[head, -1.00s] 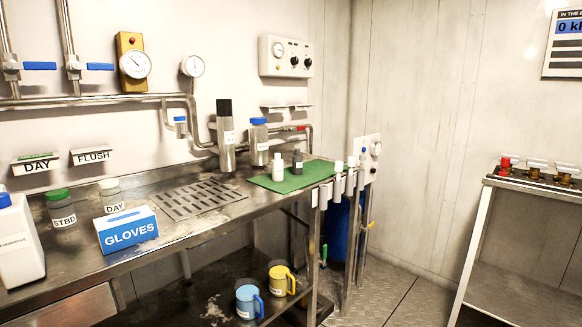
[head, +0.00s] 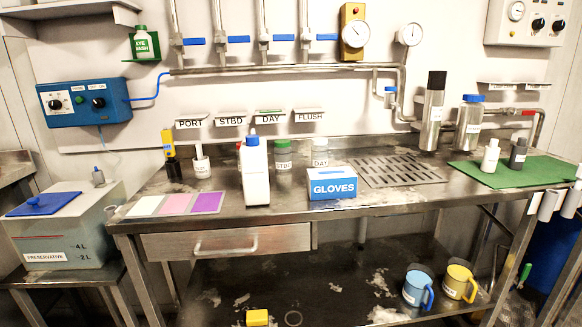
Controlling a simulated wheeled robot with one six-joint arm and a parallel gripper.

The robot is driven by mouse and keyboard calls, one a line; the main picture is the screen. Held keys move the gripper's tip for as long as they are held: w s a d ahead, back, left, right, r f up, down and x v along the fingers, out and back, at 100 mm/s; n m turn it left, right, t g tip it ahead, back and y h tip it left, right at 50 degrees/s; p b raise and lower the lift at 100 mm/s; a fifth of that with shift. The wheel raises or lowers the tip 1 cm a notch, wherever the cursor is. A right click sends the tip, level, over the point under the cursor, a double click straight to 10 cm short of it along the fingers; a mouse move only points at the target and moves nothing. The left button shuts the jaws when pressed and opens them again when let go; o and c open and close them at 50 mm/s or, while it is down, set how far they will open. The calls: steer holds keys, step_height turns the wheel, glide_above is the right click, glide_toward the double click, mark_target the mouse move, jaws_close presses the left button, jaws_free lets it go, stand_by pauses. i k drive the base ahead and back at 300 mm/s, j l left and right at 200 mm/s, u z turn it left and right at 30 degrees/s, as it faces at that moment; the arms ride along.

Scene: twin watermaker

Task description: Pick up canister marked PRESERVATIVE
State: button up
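A white canister with a blue cap (head: 256,178) stands upright on the steel bench (head: 380,195), left of the blue and white GLOVES box (head: 333,188). Its front looks plain from here and no label can be read. A grey tank with a blue lid (head: 62,235) on a low stand at the left carries a PRESERVATIVE label and 4 L and 2 L marks. My gripper is not in view.
White, pink and purple pads (head: 176,204) lie left of the canister. STBD (head: 283,158) and DAY (head: 320,154) jars stand behind. A green mat (head: 520,171) with two small bottles is at the right. Blue (head: 416,288) and yellow mugs (head: 459,280) are on the lower shelf.

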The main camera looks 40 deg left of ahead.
mark_target(253, 150)
steer(key=i+j, duration=0.15)
steer(key=j, duration=0.25)
steer(key=i+j+z, duration=0.1)
steer(key=j, duration=0.25)
steer(key=i+j, duration=0.2)
steer(key=j, duration=0.2)
steer(key=z, duration=0.05)
